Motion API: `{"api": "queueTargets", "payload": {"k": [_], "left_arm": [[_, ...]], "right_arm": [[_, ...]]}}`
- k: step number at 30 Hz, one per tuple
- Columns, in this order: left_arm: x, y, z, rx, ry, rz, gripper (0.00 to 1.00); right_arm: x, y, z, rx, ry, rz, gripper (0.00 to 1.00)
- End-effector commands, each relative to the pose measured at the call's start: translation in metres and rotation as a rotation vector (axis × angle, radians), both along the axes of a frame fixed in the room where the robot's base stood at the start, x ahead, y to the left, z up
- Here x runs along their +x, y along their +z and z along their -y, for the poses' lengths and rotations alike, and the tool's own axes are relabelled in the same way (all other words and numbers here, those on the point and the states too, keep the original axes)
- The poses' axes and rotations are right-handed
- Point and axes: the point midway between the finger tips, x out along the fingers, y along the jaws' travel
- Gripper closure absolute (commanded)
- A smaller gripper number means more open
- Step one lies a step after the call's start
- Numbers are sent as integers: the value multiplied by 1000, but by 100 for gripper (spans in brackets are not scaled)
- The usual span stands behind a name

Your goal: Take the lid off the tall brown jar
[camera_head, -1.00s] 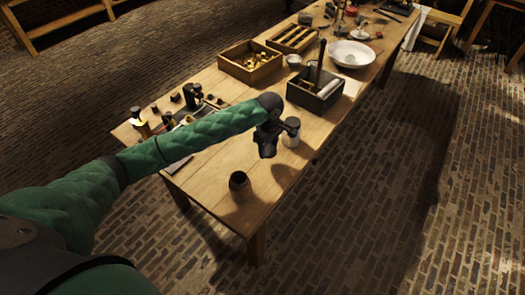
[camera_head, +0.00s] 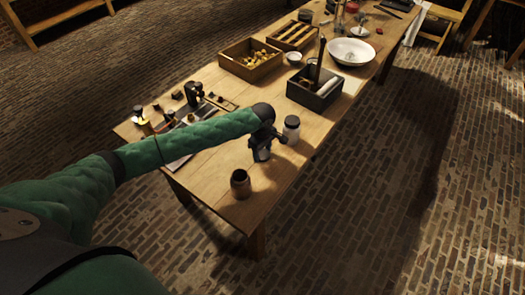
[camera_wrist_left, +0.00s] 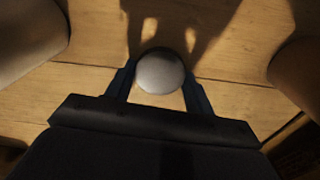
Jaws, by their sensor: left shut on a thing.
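The brown jar (camera_head: 240,185) stands upright near the table's front corner; its top shows a dark round area that looks like an open mouth. It also shows, cut off, at the right edge of the left wrist view (camera_wrist_left: 300,62). My left gripper (camera_head: 261,156) is between this jar and the white jar, apart from the brown one. In the left wrist view its fingers are shut on a round grey lid (camera_wrist_left: 160,71), with table wood beyond it. I cannot tell whether the lid touches the table. My right gripper is not in view.
A pale jar with a dark lid (camera_head: 291,130) stands close beside my left gripper. Behind it are a dark box (camera_head: 315,100), a wooden box of brass pieces (camera_head: 250,72) and a white bowl (camera_head: 351,52). Small tools lie at the left. Bare table surrounds the brown jar.

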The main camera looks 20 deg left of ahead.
Motion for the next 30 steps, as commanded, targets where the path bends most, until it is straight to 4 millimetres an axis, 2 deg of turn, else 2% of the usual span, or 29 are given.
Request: {"api": "queueTargets", "payload": {"k": [3,4,7,16,20,24,30], "left_arm": [[0,-2,0,0,0,-1,74],[0,-2,0,0,0,0,43],[0,-2,0,0,0,0,25],[0,-1,0,0,0,0,25],[1,6,0,-2,0,1,25],[1,25,1,-2,0,2,25],[1,60,1,-3,1,3,25]], "right_arm": [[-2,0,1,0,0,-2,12],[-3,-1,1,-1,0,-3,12],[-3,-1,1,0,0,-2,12],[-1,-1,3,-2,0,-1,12],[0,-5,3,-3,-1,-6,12],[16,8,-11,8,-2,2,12],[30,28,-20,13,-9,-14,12]]}}
